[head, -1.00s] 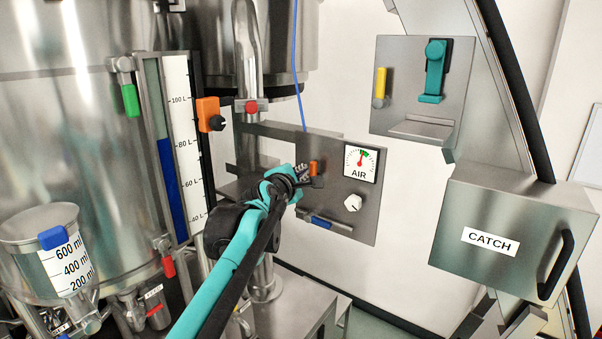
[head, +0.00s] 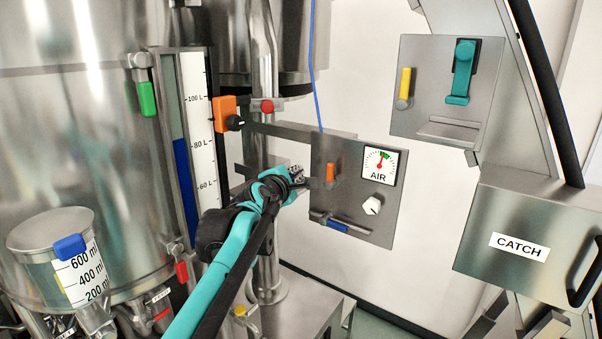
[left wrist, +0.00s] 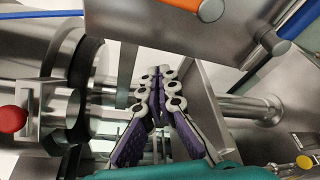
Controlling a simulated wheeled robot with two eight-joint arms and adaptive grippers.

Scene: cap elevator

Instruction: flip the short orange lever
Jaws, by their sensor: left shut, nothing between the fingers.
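The short orange lever (head: 330,172) stands upright on a grey pivot, at the left part of the steel AIR panel (head: 345,205). My right gripper is not in view.
The AIR panel also bears a gauge (head: 380,164), a white knob (head: 372,205) and a blue handle (head: 337,227) below. A steel pipe with a red knob (head: 267,106) stands left of it. An orange block (head: 224,113) sits by the level scale. The CATCH box (head: 530,225) is at right.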

